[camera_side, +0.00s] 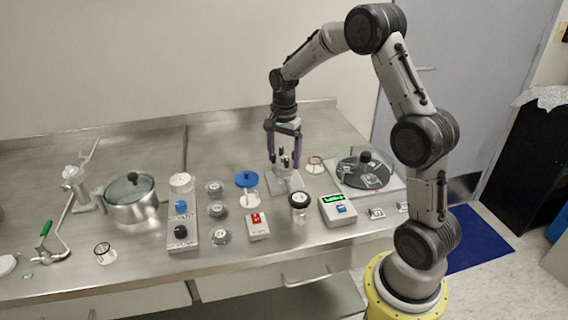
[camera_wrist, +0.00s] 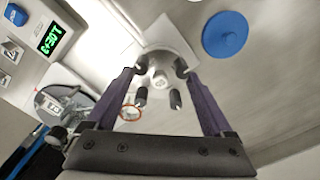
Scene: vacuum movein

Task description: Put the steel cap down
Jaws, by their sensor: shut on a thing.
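My gripper (camera_side: 284,162) points down over a pale square plate (camera_side: 279,186) near the middle of the bench. In the wrist view my gripper (camera_wrist: 160,67) has its dark fingertips on either side of a small shiny grey piece, the steel cap (camera_wrist: 159,79). The gripper is shut on it. The pale plate (camera_wrist: 177,38) lies behind the cap in that view. The cap is small and partly hidden by the fingers in the side view. I cannot tell whether it touches the plate.
A timer with a green display (camera_side: 337,209) is at front right. A lidded pot (camera_side: 131,198) stands far left.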

